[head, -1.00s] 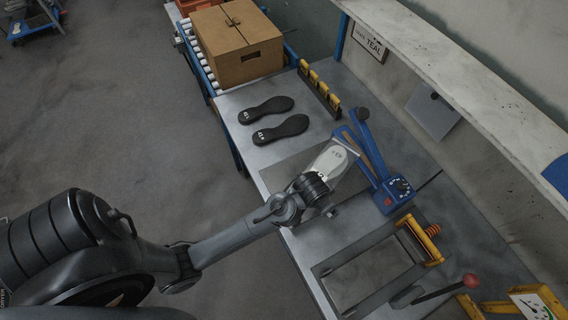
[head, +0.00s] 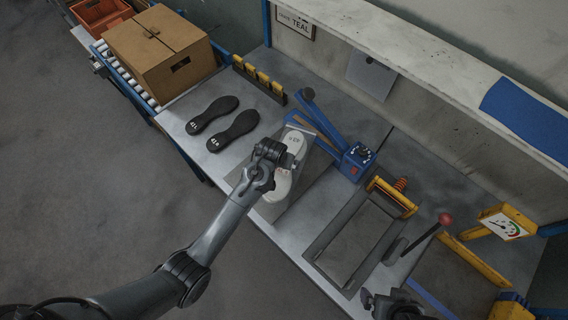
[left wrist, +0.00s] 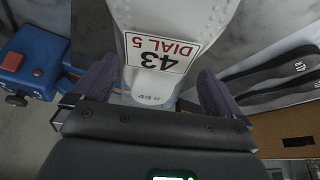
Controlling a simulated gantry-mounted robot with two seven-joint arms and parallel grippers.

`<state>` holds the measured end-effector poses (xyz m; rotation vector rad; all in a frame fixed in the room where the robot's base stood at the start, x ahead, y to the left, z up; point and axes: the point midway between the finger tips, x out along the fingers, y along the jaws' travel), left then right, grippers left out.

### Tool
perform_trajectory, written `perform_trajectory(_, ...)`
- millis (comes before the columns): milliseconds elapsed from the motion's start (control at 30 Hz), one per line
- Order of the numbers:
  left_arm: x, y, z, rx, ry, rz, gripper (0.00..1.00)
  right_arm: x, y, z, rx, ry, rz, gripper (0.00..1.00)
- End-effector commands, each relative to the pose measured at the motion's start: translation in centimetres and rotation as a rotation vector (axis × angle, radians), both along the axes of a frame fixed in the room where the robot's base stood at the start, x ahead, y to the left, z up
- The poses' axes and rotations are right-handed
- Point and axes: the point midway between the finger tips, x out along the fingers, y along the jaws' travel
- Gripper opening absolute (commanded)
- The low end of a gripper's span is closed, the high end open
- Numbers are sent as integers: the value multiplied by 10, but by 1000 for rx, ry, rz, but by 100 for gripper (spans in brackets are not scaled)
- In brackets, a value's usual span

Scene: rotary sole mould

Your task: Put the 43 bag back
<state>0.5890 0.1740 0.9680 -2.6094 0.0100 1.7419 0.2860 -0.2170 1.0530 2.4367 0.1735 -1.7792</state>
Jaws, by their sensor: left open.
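The 43 bag (head: 296,142) is a clear bag with pale soles in it, lying on the metal bench beside the blue sealer (head: 357,160). In the left wrist view the bag (left wrist: 178,18) carries a white label reading "43 DIAL 5" (left wrist: 162,50). My left gripper (head: 284,166) is over the middle of the bag and hides part of it. In the left wrist view its purple fingers (left wrist: 155,92) are apart, one on each side of the bag's pale end. A dark part at the bottom edge appears to be my right gripper (head: 394,304); its fingers are unclear.
Two black soles (head: 233,130) lie on the bench left of the bag. A cardboard box (head: 160,55) stands on rollers at the back left. A yellow rack (head: 260,80) is behind the soles. A framed press (head: 360,240) and red-knobbed lever (head: 445,219) are to the right.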

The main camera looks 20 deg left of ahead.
Motion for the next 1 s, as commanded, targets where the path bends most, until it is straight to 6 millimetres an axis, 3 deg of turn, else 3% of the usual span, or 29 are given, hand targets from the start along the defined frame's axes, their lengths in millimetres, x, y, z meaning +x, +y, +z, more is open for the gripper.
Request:
perform_trajectory(333,16,0,-36,1,3,1,100,1,-2,-1,-10,-2,6,100)
perform_trajectory(700,19,0,-44,0,1,0,100,1,-2,-1,-9,-3,7,100)
perform_trajectory(767,19,0,-44,0,1,0,94,1,-2,-1,-9,-3,6,100)
perform_trajectory(1000,19,0,-43,0,1,0,57,1,-1,0,-2,-3,2,100)
